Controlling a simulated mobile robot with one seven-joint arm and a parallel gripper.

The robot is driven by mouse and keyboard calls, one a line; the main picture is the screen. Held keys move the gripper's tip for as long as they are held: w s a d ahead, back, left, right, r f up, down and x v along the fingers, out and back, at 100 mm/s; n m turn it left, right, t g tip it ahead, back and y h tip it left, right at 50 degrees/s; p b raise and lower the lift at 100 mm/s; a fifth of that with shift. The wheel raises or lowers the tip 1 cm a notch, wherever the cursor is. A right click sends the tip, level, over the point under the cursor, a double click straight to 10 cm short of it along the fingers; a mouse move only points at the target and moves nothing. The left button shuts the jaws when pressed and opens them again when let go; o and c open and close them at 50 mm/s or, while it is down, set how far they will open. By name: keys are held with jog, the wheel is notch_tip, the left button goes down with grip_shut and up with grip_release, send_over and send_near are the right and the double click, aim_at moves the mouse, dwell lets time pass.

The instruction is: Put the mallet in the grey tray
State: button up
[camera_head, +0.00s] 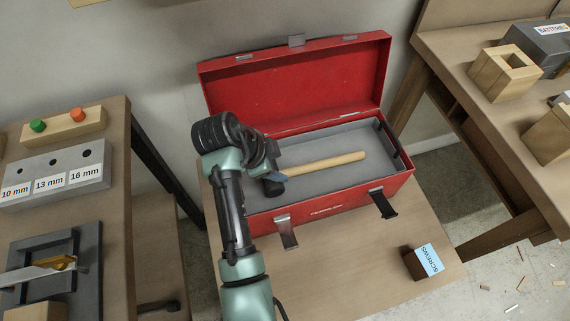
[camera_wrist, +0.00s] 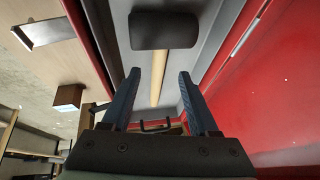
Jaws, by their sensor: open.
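The mallet has a dark head and a pale wooden handle (camera_head: 325,163). It lies in the grey tray (camera_head: 345,140) inside the open red toolbox, with its head partly hidden behind my arm. In the wrist view the mallet head (camera_wrist: 163,30) is at the top, and its handle runs down between my fingers in the picture. My gripper (camera_head: 275,177) is open near the head end of the mallet. Its two blue fingers are spread apart and empty in the wrist view (camera_wrist: 159,80); they do not appear to touch the handle.
The red toolbox (camera_head: 340,198) stands on a wooden table with its lid raised behind. A box marked SCREWS (camera_head: 424,262) sits at the table's front right. Benches stand left and right, with a grey hole block (camera_head: 60,180) and a BATTERIES box (camera_head: 540,42).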

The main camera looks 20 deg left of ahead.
jog(key=v, duration=0.5)
jog(key=shift+r+p, duration=0.15)
jog(key=shift+p, duration=0.15)
